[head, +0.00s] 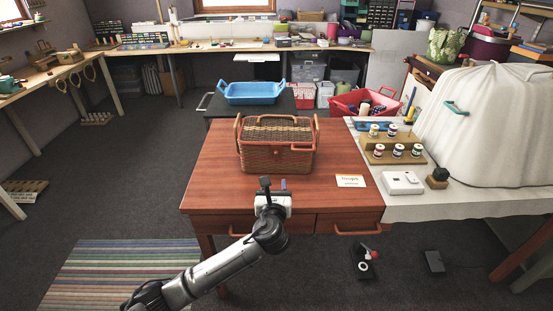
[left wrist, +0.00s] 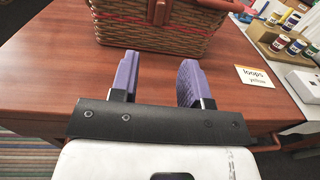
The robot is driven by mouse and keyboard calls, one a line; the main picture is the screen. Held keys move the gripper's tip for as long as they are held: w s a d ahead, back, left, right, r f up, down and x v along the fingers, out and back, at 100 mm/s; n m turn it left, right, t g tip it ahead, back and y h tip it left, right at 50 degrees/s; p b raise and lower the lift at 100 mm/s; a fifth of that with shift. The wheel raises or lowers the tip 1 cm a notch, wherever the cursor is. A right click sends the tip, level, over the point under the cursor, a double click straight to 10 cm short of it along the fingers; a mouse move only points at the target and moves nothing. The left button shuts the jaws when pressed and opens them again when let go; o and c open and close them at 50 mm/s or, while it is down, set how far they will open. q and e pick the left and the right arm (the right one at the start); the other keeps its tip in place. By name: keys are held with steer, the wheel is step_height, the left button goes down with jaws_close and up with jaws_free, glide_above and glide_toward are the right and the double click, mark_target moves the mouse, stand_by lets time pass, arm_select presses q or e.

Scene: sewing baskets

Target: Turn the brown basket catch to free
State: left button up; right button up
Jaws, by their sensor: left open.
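The brown wicker basket (head: 276,158) stands closed on the red-brown wooden table, with handles at its sides. Its small reddish catch (head: 277,152) is at the front, just under the lid edge; which way it is turned is too small to tell. In the left wrist view the basket (left wrist: 190,28) is at the top, and the catch (left wrist: 159,12) is cut by the frame edge. My left gripper (head: 274,184) is in front of the basket, above the table's front part. Its purple fingers (left wrist: 157,80) are apart, empty and not touching the basket. My right gripper is not in view.
A card reading "loops yellow" (head: 350,181) lies right of the basket on the table (head: 220,170). A bench with a jar rack (head: 394,157) and a white covered object (head: 490,120) adjoins on the right. A blue tray (head: 252,98) stands behind. The table left of the basket is clear.

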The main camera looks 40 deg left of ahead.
mark_target(276, 157)
arm_select(q)
steer(key=b+x, duration=0.3)
steer(key=x, duration=0.9)
steer(key=shift+w+a+b, duration=0.35)
steer(key=shift+w+a, duration=0.05)
steer(key=shift+w, duration=0.1)
jaws_close()
